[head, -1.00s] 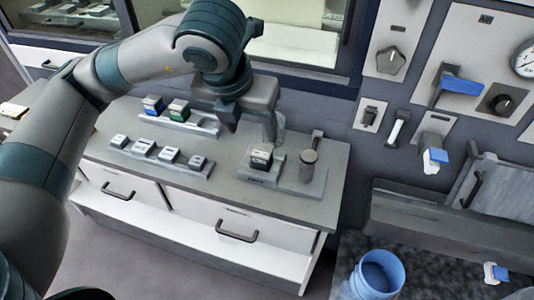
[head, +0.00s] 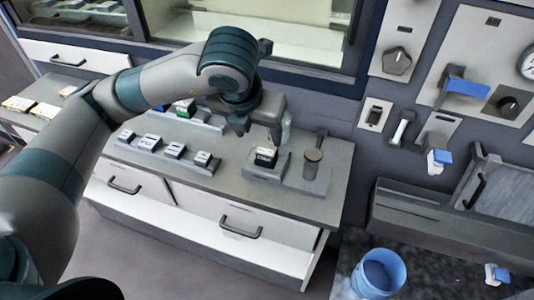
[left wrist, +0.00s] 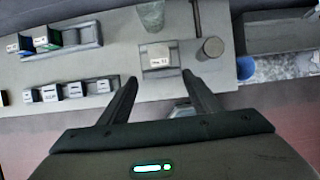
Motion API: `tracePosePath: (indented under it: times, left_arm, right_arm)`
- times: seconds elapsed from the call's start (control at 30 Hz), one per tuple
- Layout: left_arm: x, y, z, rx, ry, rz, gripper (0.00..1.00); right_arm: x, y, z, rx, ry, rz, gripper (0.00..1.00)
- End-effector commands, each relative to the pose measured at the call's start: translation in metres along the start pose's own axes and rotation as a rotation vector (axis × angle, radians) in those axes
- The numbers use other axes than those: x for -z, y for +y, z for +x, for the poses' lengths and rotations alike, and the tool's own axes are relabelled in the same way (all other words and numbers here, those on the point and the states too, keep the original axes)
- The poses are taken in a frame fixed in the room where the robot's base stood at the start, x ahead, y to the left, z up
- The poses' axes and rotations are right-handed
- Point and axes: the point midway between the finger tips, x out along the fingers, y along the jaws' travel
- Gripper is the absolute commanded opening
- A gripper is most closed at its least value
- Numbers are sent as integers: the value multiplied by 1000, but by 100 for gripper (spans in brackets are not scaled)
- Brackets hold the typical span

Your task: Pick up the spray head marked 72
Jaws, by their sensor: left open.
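A small dark block with a white label on top (head: 265,156) sits in a grey holder (head: 262,172) on the counter. It also shows in the left wrist view (left wrist: 160,58), centred ahead of the fingers. Its label is too small to read surely, so I cannot confirm it is the spray head marked 72. My left gripper (head: 260,130) is open and empty, above and just behind the block in the head view. In the left wrist view its two fingers (left wrist: 159,80) point toward the block, apart from it. My right gripper is not in view.
Several white-topped blocks (head: 174,151) stand in a rack to the left, with a green one (head: 184,107) behind. A grey cylinder (head: 312,163) stands right of the holder, and a clear cup (left wrist: 151,15) behind it. A blue cup (head: 378,273) is at lower right.

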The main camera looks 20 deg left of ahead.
Motion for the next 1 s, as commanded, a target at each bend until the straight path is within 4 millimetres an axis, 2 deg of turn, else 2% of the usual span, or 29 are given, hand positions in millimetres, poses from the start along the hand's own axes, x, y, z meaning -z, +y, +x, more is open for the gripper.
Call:
tracePosePath:
  times: [0.2,0.4,0.53,0.87,1.0]
  left_arm:
    - [0,1,38,-2,6,-3,58]
    - [-1,0,65,-1,2,-1,58]
    - [-1,0,72,0,1,1,58]
    - [-1,0,73,1,0,1,58]
    - [-3,0,77,1,2,0,58]
  right_arm:
    - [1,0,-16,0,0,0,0]
    - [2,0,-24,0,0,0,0]
    - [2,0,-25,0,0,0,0]
    - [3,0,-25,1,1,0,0]
    - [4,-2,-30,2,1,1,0]
